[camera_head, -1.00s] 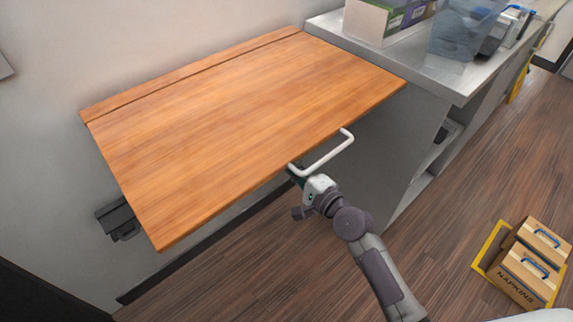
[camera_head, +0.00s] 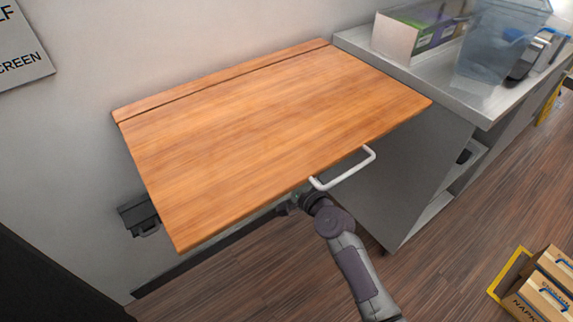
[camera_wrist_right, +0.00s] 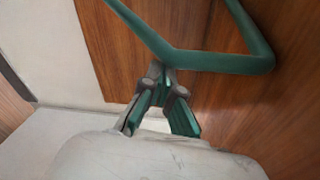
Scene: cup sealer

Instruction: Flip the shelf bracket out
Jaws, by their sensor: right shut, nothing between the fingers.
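The wooden shelf (camera_head: 270,130) stands out level from the wall. A white U-shaped bar (camera_head: 345,172) juts out past its front edge. In the right wrist view, a dark green bent tube (camera_wrist_right: 215,62) runs beside a wooden surface (camera_wrist_right: 105,50); I cannot tell if it is the white bar or another part of the bracket. My right gripper (camera_wrist_right: 160,82) is shut and empty, its fingertips close to the tube; I cannot tell if they touch it. My left gripper is not in view.
A dark wall fitting (camera_head: 139,215) sits below the shelf's left end. A steel counter (camera_head: 430,92) with a clear bin (camera_head: 490,50) stands to the right. A napkin box (camera_head: 540,290) is on the floor at the lower right. Floor in front is open.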

